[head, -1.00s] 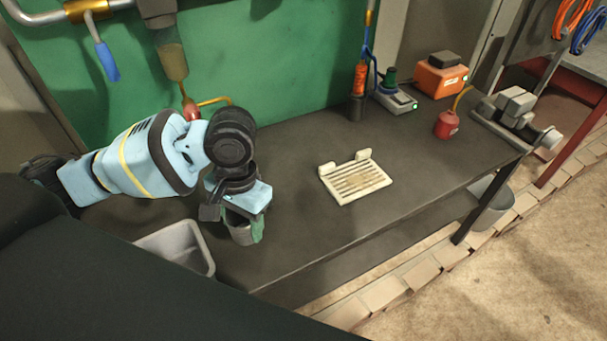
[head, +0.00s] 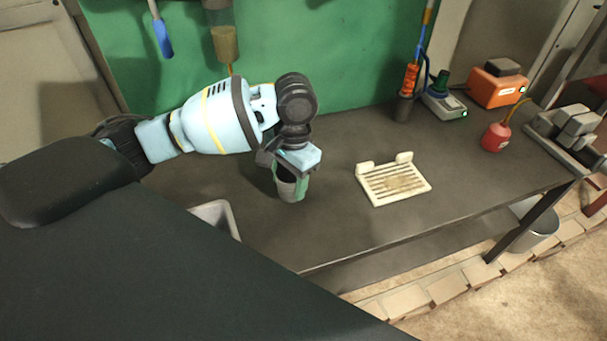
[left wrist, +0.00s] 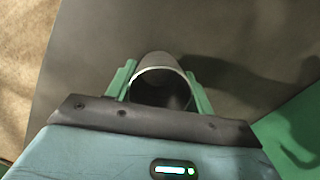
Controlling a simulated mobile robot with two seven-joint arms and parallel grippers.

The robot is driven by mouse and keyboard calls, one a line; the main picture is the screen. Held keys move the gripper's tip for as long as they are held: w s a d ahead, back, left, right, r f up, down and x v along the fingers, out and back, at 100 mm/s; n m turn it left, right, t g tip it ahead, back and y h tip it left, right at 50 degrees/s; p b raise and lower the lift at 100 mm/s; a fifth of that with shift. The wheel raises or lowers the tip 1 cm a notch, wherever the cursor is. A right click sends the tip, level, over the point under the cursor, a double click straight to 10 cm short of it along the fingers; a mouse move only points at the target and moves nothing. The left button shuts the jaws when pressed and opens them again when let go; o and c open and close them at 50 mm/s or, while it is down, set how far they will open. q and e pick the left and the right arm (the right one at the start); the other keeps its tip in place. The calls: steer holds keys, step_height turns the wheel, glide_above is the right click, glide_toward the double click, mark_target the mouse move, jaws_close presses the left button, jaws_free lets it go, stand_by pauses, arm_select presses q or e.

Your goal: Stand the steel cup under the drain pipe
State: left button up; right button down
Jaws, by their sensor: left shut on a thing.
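My left gripper (head: 291,185) is shut on the steel cup (head: 286,190), with its green fingers on either side of the cup wall. The left wrist view looks into the open mouth of the cup (left wrist: 162,90) between both fingers (left wrist: 161,86). The cup looks close to upright over the dark bench, left of the cream slotted tray; I cannot tell whether its base touches the bench. A clear bowl (head: 224,42) with cloudy brown contents hangs at the green wall, with a thin orange tube below it. My left arm hides where that tube leads, and I cannot clearly identify the drain pipe. My right gripper is not in view.
The cream slotted tray (head: 394,182) lies on the bench (head: 330,235). A grey bin (head: 216,213) is at the lower left. A red oil can (head: 496,137), orange box (head: 497,87) and vise (head: 570,135) stand at right. The bench between cup and tray is clear.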

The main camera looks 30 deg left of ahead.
arm_select(q)
steer(key=shift+w+a+f, duration=0.1)
steer(key=shift+w+f, duration=0.05)
steer(key=shift+w, duration=1)
steer(key=shift+w+f, duration=0.1)
steer(key=shift+w, duration=1.05)
steer(key=shift+w+f+b, duration=0.1)
steer(key=shift+f+b, duration=0.3)
steer(key=shift+f, duration=1.3)
steer(key=shift+f, duration=0.15)
steer(key=o, duration=1)
steer(key=shift+o, duration=0.3)
step_height(320, 180, up, 12)
steer(key=w, duration=0.1)
steer(key=shift+w+p, duration=0.2)
steer(key=shift+p, duration=0.25)
